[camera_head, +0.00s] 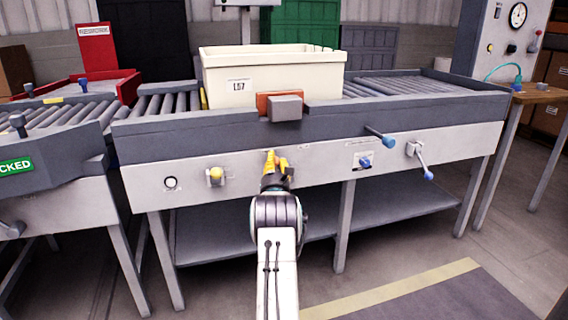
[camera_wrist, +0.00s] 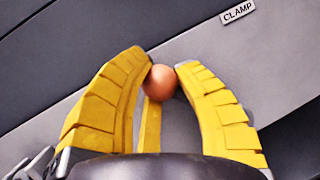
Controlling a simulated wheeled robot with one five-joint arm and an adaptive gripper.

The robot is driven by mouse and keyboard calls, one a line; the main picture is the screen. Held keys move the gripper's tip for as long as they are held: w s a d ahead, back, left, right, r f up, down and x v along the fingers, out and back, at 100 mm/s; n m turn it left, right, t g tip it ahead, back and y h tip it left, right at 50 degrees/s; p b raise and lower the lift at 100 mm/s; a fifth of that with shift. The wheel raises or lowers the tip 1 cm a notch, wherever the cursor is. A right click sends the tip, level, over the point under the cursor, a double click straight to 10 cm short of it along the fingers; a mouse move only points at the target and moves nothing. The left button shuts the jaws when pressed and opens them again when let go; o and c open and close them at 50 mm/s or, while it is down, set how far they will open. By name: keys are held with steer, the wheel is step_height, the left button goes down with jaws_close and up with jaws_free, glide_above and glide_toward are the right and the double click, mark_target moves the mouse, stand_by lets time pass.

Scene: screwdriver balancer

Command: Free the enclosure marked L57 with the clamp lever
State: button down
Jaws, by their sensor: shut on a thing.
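The cream enclosure (camera_head: 262,76) with the L57 label sits upright on the roller bench. An orange-red plate with a grey block (camera_head: 285,108) stands against its front side, at the bench's front rail. My gripper (camera_head: 274,161) is at the bench's front panel below this block. In the wrist view, the yellow fingers of my gripper (camera_wrist: 163,70) are shut on a round orange-brown knob (camera_wrist: 160,84), at the clamp lever's end. A CLAMP label (camera_wrist: 238,12) is on the panel at upper right. The lever's shaft is mostly hidden by my fingers.
On the front panel are a yellow knob (camera_head: 215,176) to the left, and a blue-tipped lever (camera_head: 380,136), a blue knob (camera_head: 365,162) and another blue-ended lever (camera_head: 421,162) to the right. Rollers (camera_head: 395,86) right of the enclosure are bare.

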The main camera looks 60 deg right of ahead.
steer(key=shift+f+n, duration=0.4)
steer(key=c, duration=1.1)
jaws_free()
steer(key=shift+c, duration=0.2)
steer(key=shift+o, duration=1.3)
steer(key=shift+r, duration=0.15)
steer(key=shift+a, duration=0.15)
steer(key=v, duration=1.1)
steer(key=shift+s+a+f, duration=0.25)
